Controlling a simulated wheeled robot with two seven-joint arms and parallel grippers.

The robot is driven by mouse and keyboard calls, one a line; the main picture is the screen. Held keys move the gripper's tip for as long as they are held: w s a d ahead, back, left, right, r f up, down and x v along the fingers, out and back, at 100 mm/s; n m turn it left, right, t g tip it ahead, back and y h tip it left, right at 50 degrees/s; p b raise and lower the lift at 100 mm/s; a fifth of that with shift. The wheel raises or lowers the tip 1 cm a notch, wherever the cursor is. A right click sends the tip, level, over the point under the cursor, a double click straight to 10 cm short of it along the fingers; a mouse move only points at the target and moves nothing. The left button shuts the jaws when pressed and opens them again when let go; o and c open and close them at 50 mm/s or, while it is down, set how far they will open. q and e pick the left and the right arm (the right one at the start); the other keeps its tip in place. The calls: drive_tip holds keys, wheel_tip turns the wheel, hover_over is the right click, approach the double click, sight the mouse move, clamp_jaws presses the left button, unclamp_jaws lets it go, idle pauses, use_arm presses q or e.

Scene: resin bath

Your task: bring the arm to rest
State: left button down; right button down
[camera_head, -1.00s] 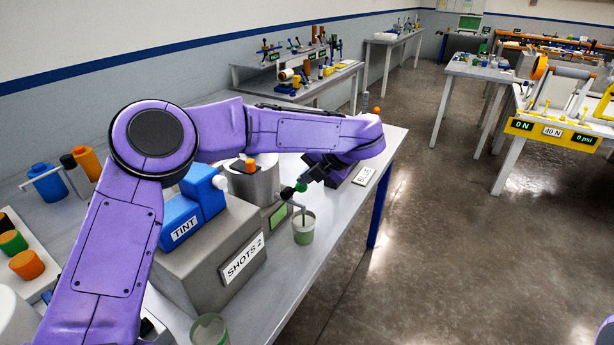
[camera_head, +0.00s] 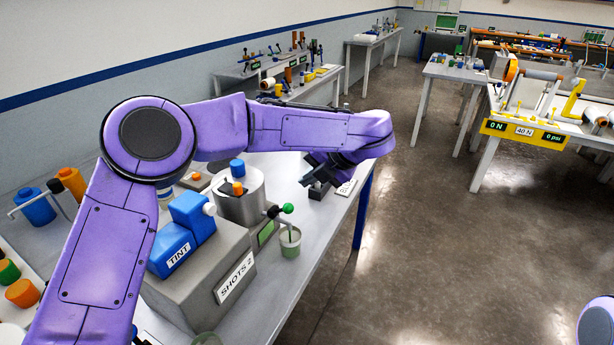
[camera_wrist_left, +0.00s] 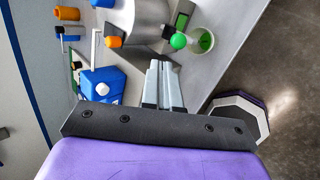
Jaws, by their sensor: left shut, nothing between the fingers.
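My left gripper (camera_head: 318,172) is shut and empty, at the end of the purple arm above the far part of the bench. In the left wrist view its two grey fingers (camera_wrist_left: 161,72) are together with nothing between them. They point towards the steel pot (camera_wrist_left: 150,22) and the green-knobbed handle (camera_wrist_left: 178,41), apart from both. In the head view the green knob (camera_head: 287,208) is on the handle beside the pot (camera_head: 240,206), above a cup with green contents (camera_head: 290,243). The gripper's fingertips are hard to make out there. My right gripper is out of view.
A blue TINT block (camera_head: 172,250) sits on the grey SHOTS 2 box (camera_head: 205,285), under and beside my left arm. Orange and blue containers (camera_head: 38,208) stand at the left. Other benches stand at the back and right (camera_head: 520,130). The floor to the right (camera_head: 430,250) is clear.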

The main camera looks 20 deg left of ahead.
use_arm(q)
drive_tip(key=s+d+f+b+x, duration=0.1)
drive_tip(key=b+x, duration=0.5)
drive_tip(key=x, duration=0.2)
drive_tip(key=w+a+h, duration=0.1)
drive_tip(key=a+h, duration=0.7)
drive_tip(key=shift+w+a+r+g+h, duration=0.25)
drive_tip(key=shift+a+r+g+h, duration=0.05)
drive_tip(key=shift+a+r, duration=0.1)
drive_tip(key=shift+d, duration=0.1)
